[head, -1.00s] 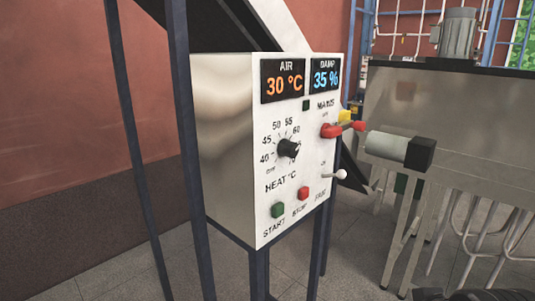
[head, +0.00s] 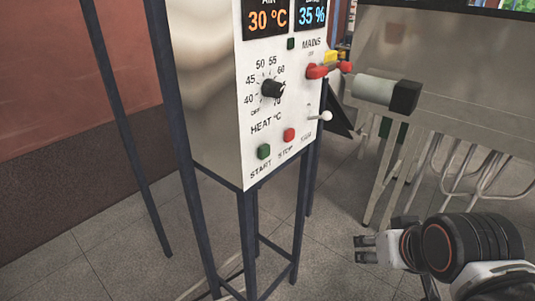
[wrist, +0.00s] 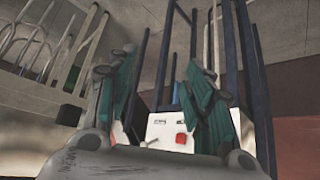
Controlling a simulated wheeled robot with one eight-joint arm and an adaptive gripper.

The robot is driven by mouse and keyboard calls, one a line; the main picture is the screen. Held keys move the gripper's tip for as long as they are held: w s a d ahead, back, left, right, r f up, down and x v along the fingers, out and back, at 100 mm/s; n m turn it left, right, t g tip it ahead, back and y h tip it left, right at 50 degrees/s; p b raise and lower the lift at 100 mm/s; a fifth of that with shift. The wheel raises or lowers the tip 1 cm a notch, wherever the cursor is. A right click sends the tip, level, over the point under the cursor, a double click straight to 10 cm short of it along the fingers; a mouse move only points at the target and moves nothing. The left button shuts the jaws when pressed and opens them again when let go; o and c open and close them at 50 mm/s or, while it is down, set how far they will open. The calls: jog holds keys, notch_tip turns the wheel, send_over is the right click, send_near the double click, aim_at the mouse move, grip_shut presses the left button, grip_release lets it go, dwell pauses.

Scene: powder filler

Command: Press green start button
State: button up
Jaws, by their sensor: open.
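The green START button (head: 264,152) sits low on the left of the white control panel (head: 255,112) in the head view. The red STOP button (head: 289,135) is to its right. My gripper (head: 359,249) is at the lower right of the head view, below and to the right of the buttons and apart from the panel. It is open and empty. In the wrist view my gripper (wrist: 160,57) shows two spread fingers with teal pads. Part of the white panel with a red part (wrist: 181,139) shows between them. I cannot make out the green button there.
The panel box stands on dark blue legs (head: 247,235). A red mains handle (head: 322,70), a black heat knob (head: 273,89) and a white-tipped lever (head: 326,116) project from it. A black-ended cylinder (head: 404,98) juts out at right. Floor is open in front.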

grip_shut()
dwell(1.1)
